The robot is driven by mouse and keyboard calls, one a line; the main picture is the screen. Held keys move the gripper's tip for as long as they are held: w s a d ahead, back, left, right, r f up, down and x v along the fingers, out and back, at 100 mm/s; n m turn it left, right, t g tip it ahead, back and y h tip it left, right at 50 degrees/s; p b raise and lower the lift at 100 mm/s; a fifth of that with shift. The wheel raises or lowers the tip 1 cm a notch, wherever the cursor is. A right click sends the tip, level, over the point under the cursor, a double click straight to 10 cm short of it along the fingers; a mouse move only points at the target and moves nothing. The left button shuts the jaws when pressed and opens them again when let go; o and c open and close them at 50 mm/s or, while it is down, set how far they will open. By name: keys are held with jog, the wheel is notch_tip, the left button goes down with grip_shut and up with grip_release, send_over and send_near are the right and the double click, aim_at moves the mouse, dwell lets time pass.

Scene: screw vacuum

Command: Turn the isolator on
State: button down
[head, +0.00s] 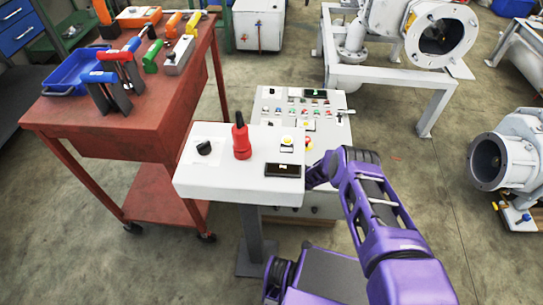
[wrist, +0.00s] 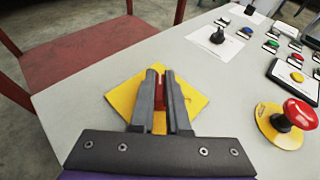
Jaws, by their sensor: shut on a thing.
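The isolator shows in the wrist view as a red handle (wrist: 160,96) on a yellow plate (wrist: 121,97), on a light grey panel (wrist: 75,95). My gripper (wrist: 161,74) is shut on the red handle, with one dark finger on each side. The fingers hide most of the handle. The handle lies in line with the fingers, and the plate looks turned as a diamond around it. I cannot tell from this whether the switch is on or off. In the head view, the front console hides my gripper and the isolator.
A red mushroom button (wrist: 301,114) on a yellow base stands right of my gripper. A black knob (wrist: 217,36) and several coloured buttons lie farther back. The white front console (head: 225,180) stands close to my arm. A red tool table (head: 120,130) stands left.

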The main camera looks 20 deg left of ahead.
jog(key=m+p, duration=0.1)
jog(key=m+t+h, duration=0.1)
jog(key=m+t+h+p, duration=0.1)
jog(key=shift+s+d+f+p, duration=0.2)
jog(key=shift+s+f+p, duration=0.1)
jog(key=shift+s+f, duration=0.1)
jog(key=shift+m+t+h, duration=0.4)
jog(key=shift+t+h, duration=0.1)
jog(key=shift+f+p, duration=0.2)
jog(key=shift+p, duration=0.1)
jog(key=shift+d, duration=0.1)
jog(key=shift+c, duration=2.2)
grip_release()
jog(key=shift+r, duration=0.1)
jog(key=shift+w+r, duration=0.1)
jog(key=shift+r, duration=0.05)
jog(key=shift+r, duration=0.1)
